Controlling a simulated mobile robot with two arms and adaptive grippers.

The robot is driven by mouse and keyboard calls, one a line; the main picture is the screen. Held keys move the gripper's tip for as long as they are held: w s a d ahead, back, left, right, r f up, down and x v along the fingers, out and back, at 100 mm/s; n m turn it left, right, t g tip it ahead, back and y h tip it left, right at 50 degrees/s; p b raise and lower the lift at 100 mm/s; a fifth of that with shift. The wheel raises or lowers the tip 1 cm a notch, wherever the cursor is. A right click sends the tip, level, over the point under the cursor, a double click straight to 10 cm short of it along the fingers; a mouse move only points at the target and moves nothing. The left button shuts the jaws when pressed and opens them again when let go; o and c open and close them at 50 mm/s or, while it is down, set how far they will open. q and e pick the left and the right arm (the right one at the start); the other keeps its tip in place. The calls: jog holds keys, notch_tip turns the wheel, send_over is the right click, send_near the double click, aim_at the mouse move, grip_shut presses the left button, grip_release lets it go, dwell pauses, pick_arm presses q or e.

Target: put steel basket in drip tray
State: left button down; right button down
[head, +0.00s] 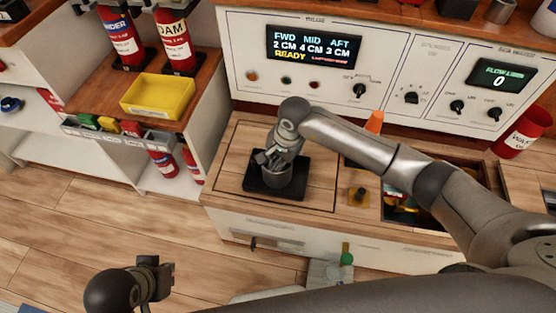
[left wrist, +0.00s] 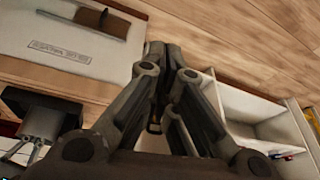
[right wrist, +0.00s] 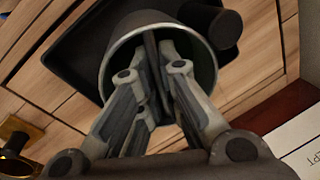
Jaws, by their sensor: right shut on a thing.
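The steel basket (head: 277,177) is a grey cylinder upright at the black drip tray (head: 259,188) on the wooden counter. My right gripper (head: 272,158) points down into it and is shut on it. In the right wrist view the basket's round rim (right wrist: 109,62) surrounds the fingers (right wrist: 158,55), and the tray (right wrist: 80,50) lies beneath. The fingers hide the exact grip and the basket's underside. My left gripper (head: 155,280) is low at the front left, away from the counter. In the left wrist view its fingertips (left wrist: 164,50) are together with nothing between them.
A control panel (head: 400,75) stands behind the counter. An orange cone (head: 374,121), a brass-coloured fitting (head: 358,196) and an open bin (head: 405,210) are right of the tray. A yellow bin (head: 158,96) sits on the left shelf. The floor (head: 90,225) is clear at left.

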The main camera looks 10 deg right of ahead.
jog(key=c, duration=1.6)
grip_release()
jog(key=shift+c, duration=0.2)
